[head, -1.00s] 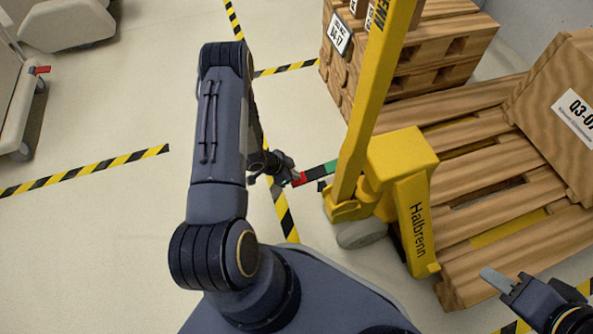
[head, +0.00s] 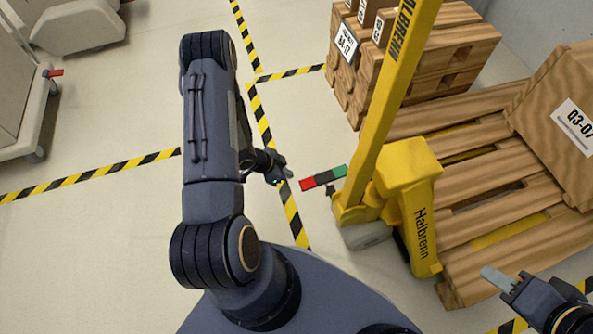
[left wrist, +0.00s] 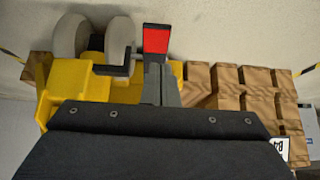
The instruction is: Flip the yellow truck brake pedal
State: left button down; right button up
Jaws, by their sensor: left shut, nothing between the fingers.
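The yellow pallet truck (head: 407,175) stands at the end of a wooden pallet. Its brake pedal (head: 323,179) is a short bar with a red outer end, a dark middle and a green part near the truck. My left gripper (head: 289,174) is shut and empty, just left of the red end, with a small gap in the head view. In the left wrist view the pedal's red end (left wrist: 156,40) shows just beyond the grey fingers (left wrist: 160,85); its green part is not visible there. My right gripper (head: 492,277) is low at the right, apart from the truck; its opening is unclear.
The wooden pallet (head: 470,250) carries a large box (head: 560,120) on the right. Stacked boxes (head: 430,60) stand behind the truck's yellow handle (head: 397,75). Pale carts (head: 80,25) stand at the upper left. The floor left of my left arm is clear.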

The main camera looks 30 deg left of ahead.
pick_arm(q)
jog(key=shift+s+a+r+p, duration=0.4)
jog(key=shift+s+a+r, duration=0.6)
jog(key=shift+s, duration=0.1)
jog(key=w+a+r+n+t+y, duration=0.1)
jog(key=w+a+r+n+y, duration=0.15)
jog(key=r, duration=1.05)
jog(key=w+a+r+n+y, duration=0.1)
jog(key=a+r+n+y, duration=0.2)
jog(key=r, duration=0.9)
jog(key=s+d+r+n+h, duration=0.2)
jog(key=s+d+r, duration=0.5)
jog(key=s+d, duration=0.2)
jog(key=s+d+r+n+h, duration=0.25)
jog(key=s+d+r, duration=0.35)
jog(key=s+d, duration=0.35)
notch_tip(320, 180, up, 32)
jog(key=p, duration=3.1)
jog(key=shift+s+a+f+g, duration=0.15)
jog(key=shift+a+f+g, duration=0.1)
jog(key=shift+a+g, duration=0.15)
